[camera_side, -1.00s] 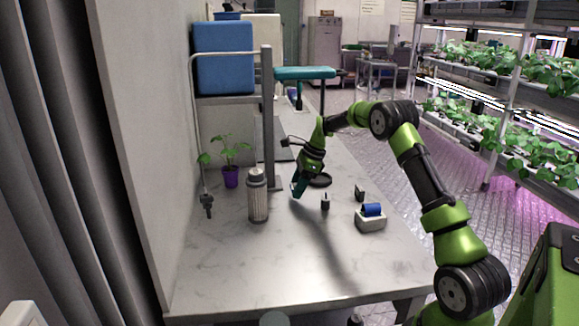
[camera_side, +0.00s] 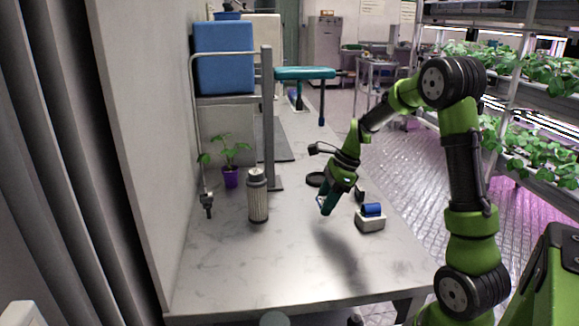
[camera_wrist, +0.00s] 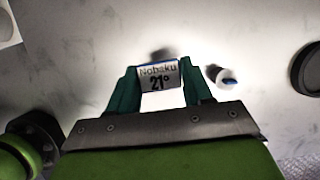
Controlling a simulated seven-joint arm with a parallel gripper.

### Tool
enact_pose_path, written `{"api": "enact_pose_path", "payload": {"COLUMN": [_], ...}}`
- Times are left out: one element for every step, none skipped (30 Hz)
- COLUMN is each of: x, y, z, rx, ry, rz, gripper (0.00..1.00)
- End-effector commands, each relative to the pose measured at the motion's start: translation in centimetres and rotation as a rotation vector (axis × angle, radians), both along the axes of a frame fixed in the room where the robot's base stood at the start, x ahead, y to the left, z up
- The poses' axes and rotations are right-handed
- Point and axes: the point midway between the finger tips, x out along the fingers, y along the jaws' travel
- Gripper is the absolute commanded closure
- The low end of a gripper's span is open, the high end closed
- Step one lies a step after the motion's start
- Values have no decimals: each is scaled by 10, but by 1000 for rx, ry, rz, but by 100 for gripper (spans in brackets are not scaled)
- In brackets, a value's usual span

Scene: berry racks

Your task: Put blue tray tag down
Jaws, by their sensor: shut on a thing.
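My gripper (camera_side: 325,207) is shut on the blue tray tag (camera_wrist: 160,79), which shows between the fingertips in the wrist view. The tag is a small pale plate with a blue top edge and the dark print "Nobaku 21°". In the side view my gripper is tilted down over the right half of the white table (camera_side: 250,275), left of the small white block with a blue top. The tag appears to be held above the table, with a shadow below. In the side view the tag is too small to make out clearly.
A pale block with a blue top (camera_side: 370,218) and a small dark piece (camera_side: 360,192) stand close by on the right. A black disc (camera_side: 316,179) lies behind. A ribbed bottle (camera_side: 257,197) and potted plant (camera_side: 230,177) stand left. The table front is clear.

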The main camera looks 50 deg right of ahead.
Motion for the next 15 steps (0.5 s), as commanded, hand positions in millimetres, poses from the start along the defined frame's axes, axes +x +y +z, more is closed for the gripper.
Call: {"api": "enact_pose_path", "payload": {"x": [3,7,14,21,29,43,54,66,82,95,106,122,132,143,156], "y": [0,0,-2,-4,-5,-7,-9,-10,-10,-10,-10,-9,-8,-6,-4], "z": [2,4,7,10,14,19,23,28,35,41,45,52,56,59,63], "rx": [-1,-2,-3,-3,-5,-4,-4,-5,-5,-5,-7,-6,-6,-6,-6], "ry": [-3,-3,-3,-3,-4,-4,-4,-4,-5,-5,-5,-4,-4,-2,-1], "rz": [-9,-20,-40,-59,-82,-116,-145,-176,-217,-247,-278,-317,-345,-373,-407], "gripper": [78,78,78,78,78,78,78,78,78,78,78,78,78,78,78]}}
